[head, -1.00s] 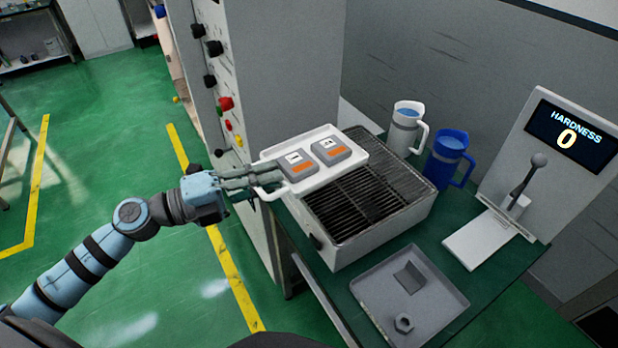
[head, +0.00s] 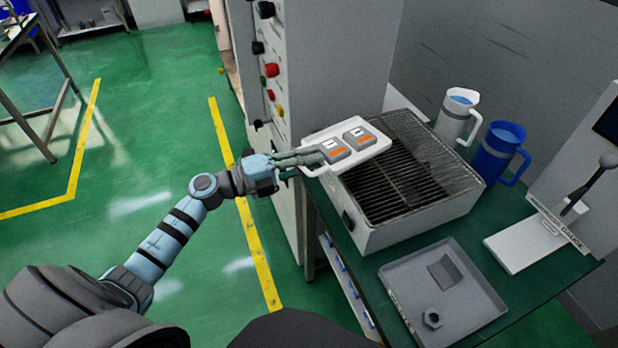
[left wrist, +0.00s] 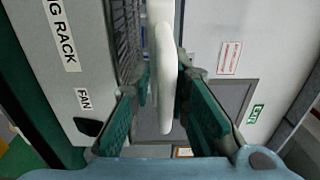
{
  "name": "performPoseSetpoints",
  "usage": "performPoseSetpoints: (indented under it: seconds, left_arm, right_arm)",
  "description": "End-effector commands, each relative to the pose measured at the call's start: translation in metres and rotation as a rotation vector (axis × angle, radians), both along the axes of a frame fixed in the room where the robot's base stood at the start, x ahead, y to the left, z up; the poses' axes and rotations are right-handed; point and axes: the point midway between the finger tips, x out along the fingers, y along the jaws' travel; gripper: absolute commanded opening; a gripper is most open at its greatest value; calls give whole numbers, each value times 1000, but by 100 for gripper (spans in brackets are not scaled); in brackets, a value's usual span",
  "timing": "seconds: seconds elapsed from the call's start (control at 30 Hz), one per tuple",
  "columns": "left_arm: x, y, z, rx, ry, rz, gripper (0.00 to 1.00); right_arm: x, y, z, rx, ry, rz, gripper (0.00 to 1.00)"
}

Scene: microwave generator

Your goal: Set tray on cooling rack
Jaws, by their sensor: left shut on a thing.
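The white tray (head: 371,154) carries two grey blocks with orange labels, one block (head: 334,150) nearer my gripper and the other (head: 359,137) farther. My left gripper (head: 318,158) is shut on the tray's handle at its left end. In the left wrist view the white handle (left wrist: 164,75) stands between the two fingers. The tray looks level and overlaps the left edge of the cooling rack (head: 420,180), a white box with a dark grille top. I cannot tell whether it touches the grille. My right gripper is not in view.
A grey tray (head: 470,325) with a nut stands in front of the rack. A white jug (head: 455,120) and a blue jug (head: 497,155) stand behind it to the right. A lever device (head: 530,240) is at far right. A tall grey cabinet (head: 340,60) stands behind the tray.

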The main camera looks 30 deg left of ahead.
Motion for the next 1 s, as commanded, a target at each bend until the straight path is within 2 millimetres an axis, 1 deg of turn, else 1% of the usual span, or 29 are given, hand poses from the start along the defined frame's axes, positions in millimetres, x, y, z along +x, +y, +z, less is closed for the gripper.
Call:
performPoseSetpoints:
  seconds: [0.1,0.2,0.47,0.5,0.6,0.9,1.0]
  left_arm:
    - [0,0,-25,-4,1,1,0]
    - [0,0,-38,-3,0,-1,0]
    - [0,0,-38,-1,-2,-1,0]
    - [0,0,-39,0,1,0,21]
    - [-1,0,-38,0,1,0,36]
    - [-1,0,-37,1,1,0,36]
    - [-6,5,-39,3,2,0,36]
  right_arm:
    - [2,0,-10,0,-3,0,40]
    - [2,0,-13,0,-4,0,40]
    - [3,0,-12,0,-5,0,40]
    - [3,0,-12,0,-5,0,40]
    - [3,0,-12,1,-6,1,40]
    - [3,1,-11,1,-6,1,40]
    - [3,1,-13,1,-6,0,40]
